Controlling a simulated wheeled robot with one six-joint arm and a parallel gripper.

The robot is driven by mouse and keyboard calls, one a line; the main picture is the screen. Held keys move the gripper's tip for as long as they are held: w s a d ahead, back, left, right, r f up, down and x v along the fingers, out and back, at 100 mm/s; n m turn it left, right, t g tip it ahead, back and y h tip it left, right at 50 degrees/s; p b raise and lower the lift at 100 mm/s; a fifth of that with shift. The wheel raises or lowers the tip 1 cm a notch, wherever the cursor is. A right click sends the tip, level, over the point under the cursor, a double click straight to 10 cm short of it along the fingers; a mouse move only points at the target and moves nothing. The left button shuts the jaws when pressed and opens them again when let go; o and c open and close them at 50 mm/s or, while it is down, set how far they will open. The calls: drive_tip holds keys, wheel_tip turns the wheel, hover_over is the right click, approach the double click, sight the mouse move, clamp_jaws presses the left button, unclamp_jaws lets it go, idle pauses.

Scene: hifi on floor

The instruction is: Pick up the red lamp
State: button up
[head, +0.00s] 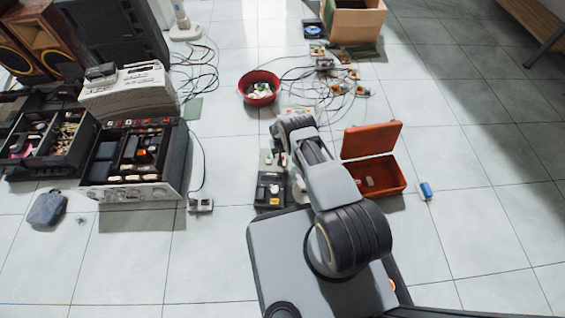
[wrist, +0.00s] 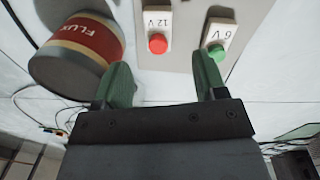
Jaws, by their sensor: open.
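The red lamp (wrist: 158,44) is a small round red cap on a white holder marked 12 V, fixed on a pale board (wrist: 185,15). In the wrist view it lies between the two green fingers of my gripper (wrist: 162,80), a little beyond their tips. My gripper is open and empty, and its fingers stand apart from the lamp. A green lamp (wrist: 216,52) on a holder marked 6 V sits to the right, overlapping the right finger in the picture.
A flux can (wrist: 80,52) lies close beside the left finger. In the head view a black box (head: 270,190) and an open orange toolbox (head: 375,178) flank my arm. A red bowl (head: 259,88) and loose cables lie beyond. Floor at right is mostly clear.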

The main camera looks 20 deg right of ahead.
wheel_tip(320, 180, down, 5)
drive_tip(key=b, duration=0.2)
drive_tip(key=shift+d+r+b, duration=0.1)
drive_tip(key=shift+d+b, duration=0.05)
drive_tip(key=shift+b, duration=0.2)
drive_tip(key=c, duration=1.1)
